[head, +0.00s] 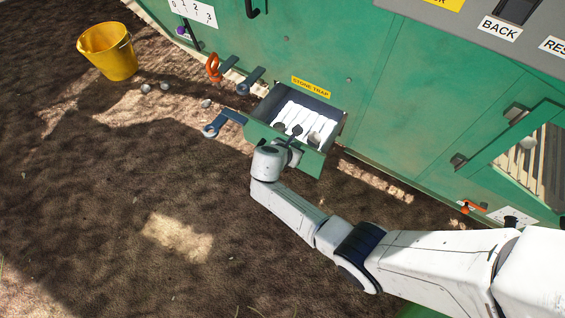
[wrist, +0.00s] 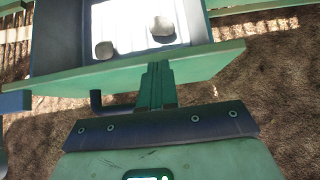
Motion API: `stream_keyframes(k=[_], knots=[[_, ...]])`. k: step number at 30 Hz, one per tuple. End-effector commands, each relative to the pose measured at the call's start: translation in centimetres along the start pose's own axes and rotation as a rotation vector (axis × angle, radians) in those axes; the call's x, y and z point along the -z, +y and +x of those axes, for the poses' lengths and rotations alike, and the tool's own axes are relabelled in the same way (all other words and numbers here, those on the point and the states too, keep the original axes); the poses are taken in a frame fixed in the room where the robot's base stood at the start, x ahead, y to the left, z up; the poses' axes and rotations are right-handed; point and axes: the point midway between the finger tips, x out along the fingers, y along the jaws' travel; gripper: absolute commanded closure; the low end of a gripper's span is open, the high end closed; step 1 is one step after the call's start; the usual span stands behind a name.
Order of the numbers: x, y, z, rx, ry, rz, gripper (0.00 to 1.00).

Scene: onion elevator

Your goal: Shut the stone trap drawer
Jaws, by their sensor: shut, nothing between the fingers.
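The stone trap drawer (head: 313,160) is a green, pale-floored box pulled out of the green machine, under the yellow STONE TRAP label (head: 311,87). Stones lie in it; the wrist view shows two, a left stone (wrist: 104,49) and a right stone (wrist: 162,25). The drawer's green front panel (wrist: 205,62) crosses the wrist view, with a dark bent handle (wrist: 112,104) below it. My gripper (wrist: 157,72) is shut and empty, its tips at the middle of this panel. I cannot tell whether they touch it. In the head view my wrist hides part of the front.
A blue-grey lever (head: 222,122) sticks out left of the drawer, near an orange hook (head: 213,68) and another grey lever (head: 250,81). A yellow bucket (head: 107,52) and several loose stones are on the soil at left. The ground before the drawer is otherwise open.

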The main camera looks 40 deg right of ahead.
Motion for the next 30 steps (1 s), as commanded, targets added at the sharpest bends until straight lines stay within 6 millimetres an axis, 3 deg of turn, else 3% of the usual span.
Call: stream_keyframes(k=[6, 15, 21, 30], knots=[[-4.2, -0.1, 4.9, 0.005, 0.000, 0.007, 1.00], [-9.2, -0.1, 10.6, 0.003, 0.000, 0.003, 1.00], [-11.7, -0.1, 13.2, 0.002, 0.000, 0.002, 1.00], [-13.5, -0.1, 14.9, 0.001, 0.001, 0.000, 1.00]])
